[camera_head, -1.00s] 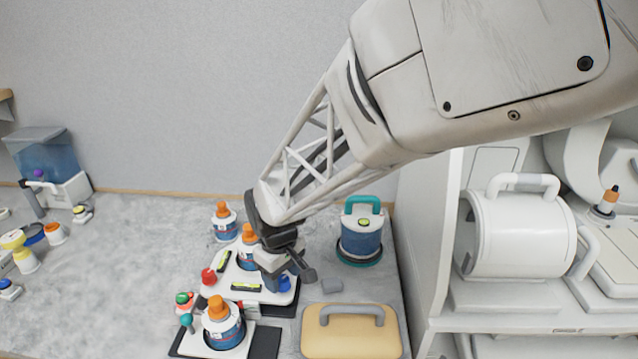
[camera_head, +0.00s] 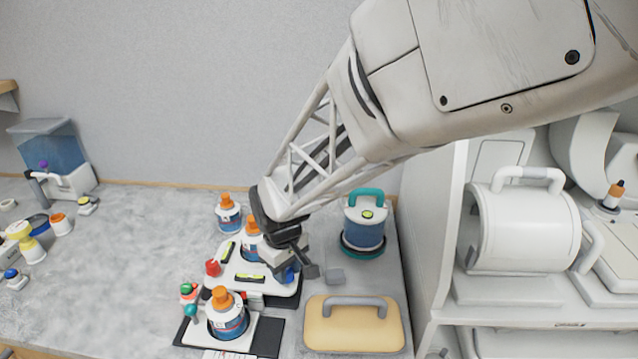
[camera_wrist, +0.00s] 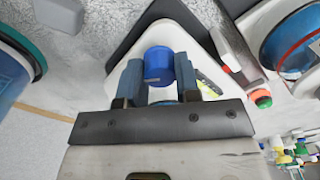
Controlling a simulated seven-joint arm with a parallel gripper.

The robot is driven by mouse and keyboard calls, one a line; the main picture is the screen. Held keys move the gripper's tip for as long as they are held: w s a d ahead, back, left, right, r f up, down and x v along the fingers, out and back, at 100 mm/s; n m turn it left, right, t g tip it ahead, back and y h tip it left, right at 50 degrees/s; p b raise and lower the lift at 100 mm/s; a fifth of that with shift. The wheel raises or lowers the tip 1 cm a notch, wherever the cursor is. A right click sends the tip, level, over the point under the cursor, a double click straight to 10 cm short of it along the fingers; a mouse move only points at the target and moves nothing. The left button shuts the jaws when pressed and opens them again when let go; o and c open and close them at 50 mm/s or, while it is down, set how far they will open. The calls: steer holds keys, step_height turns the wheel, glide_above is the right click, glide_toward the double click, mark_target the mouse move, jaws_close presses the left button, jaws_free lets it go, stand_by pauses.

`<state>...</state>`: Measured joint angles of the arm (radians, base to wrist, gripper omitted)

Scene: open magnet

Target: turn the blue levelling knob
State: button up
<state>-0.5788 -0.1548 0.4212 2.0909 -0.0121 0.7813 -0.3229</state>
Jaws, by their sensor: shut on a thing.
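The blue levelling knob (camera_wrist: 158,66) stands at a corner of a white levelling plate (camera_wrist: 184,36). In the wrist view my gripper (camera_wrist: 158,80) has one finger on each side of the knob and is shut on it. In the head view my gripper (camera_head: 290,262) reaches down to the right corner of the white plate (camera_head: 222,277). A little of the blue knob (camera_head: 288,275) shows there beside the fingers.
Blue bottles with orange caps stand behind (camera_head: 228,213) and in front (camera_head: 226,314) of the plate. A teal-handled blue canister (camera_head: 364,228) is behind right. A tan case (camera_head: 354,334) lies front right. A white cabinet (camera_head: 451,230) bounds the right. The counter's left middle is clear.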

stand_by(0.3)
steer(key=o, duration=0.9)
steer(key=shift+r, duration=0.1)
steer(key=shift+r, duration=3.8)
steer(key=shift+d, duration=0.1)
steer(key=s+d+r+m, duration=0.2)
steer(key=s+d, duration=0.3)
steer(key=d, duration=0.5)
steer(key=s+d+r+m+t, duration=0.1)
steer(key=s+d+r+m, duration=0.2)
steer(key=d, duration=0.7)
steer(key=s+d+r+m+t, duration=0.1)
steer(key=s+d+r+m, duration=0.1)
steer(key=s+d+m, duration=0.3)
steer(key=shift+s+d+r+m, duration=0.1)
steer(key=shift+s+d, duration=0.65)
steer(key=shift+d, duration=0.2)
steer(key=shift+s+d+r+m, duration=0.1)
steer(key=shift+s+d, duration=0.65)
steer(key=shift+d, duration=0.2)
steer(key=shift+s+d+m, duration=0.1)
steer(key=shift+s+d, duration=0.65)
steer(key=shift+d, duration=0.2)
